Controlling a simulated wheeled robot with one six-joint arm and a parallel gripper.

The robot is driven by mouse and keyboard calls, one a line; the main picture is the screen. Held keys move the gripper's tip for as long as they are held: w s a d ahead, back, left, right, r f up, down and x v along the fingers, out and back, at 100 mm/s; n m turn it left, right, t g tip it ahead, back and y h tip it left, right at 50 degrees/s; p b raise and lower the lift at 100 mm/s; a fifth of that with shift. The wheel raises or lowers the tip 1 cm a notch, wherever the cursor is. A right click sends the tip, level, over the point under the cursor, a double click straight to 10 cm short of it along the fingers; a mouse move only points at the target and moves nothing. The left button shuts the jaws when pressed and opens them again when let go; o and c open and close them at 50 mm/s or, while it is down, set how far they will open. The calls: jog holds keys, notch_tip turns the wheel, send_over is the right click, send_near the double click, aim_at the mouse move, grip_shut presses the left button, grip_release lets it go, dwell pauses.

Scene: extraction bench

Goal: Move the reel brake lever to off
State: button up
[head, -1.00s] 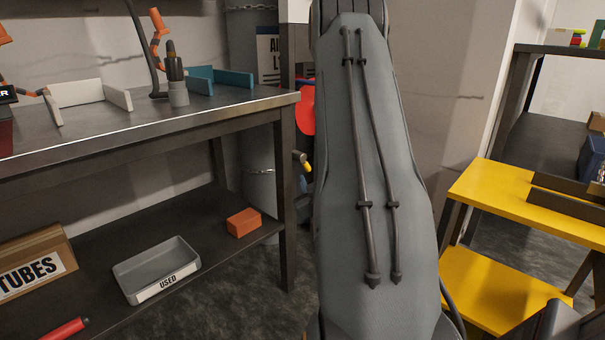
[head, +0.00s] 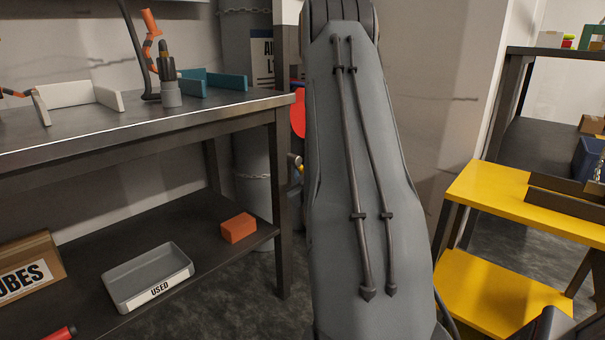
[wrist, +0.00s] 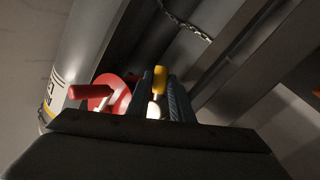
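The reel brake lever (wrist: 160,80), with a yellow grip and a pale round part below it, shows in the wrist view beyond and between my fingers. My gripper (wrist: 161,84) is open, with one dark finger on each side of the yellow grip. I cannot tell whether either finger touches it. The red reel (wrist: 121,96) with its red crank handle (wrist: 91,91) is just left of the fingers. In the head view, only a slice of the red reel (head: 298,115) shows beside my arm. My arm hides my gripper and most of the lever there.
A grey cylinder (wrist: 88,45) stands left of the reel in the wrist view, and a chain (wrist: 187,27) hangs above. In the head view, a steel bench (head: 150,126) is at left and a yellow table (head: 490,190) at right. The floor between is clear.

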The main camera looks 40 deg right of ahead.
jog(key=shift+a+r+m+p, duration=0.1)
jog(key=shift+m+p, duration=0.2)
jog(key=shift+p, duration=0.5)
grip_shut()
jog(key=shift+a+g+p, duration=0.1)
jog(key=shift+g+p, duration=0.3)
jog(key=shift+p, duration=0.15)
jog(key=p, duration=0.2)
jog(key=m+y+p, duration=0.1)
jog(key=shift+s+a+m+g+p, duration=0.1)
jog(key=shift+a+m+g+p, duration=0.2)
jog(key=shift+a+p, duration=0.05)
jog(key=shift+a+m+g+y+p, duration=0.6)
jog(key=shift+m+y+p, duration=0.5)
jog(key=shift+p, duration=1.85)
jog(key=shift+f, duration=0.2)
jog(key=o, duration=0.7)
grip_release()
jog(key=shift+a, duration=0.1)
jog(key=shift+c, duration=0.2)
jog(key=shift+r, duration=0.1)
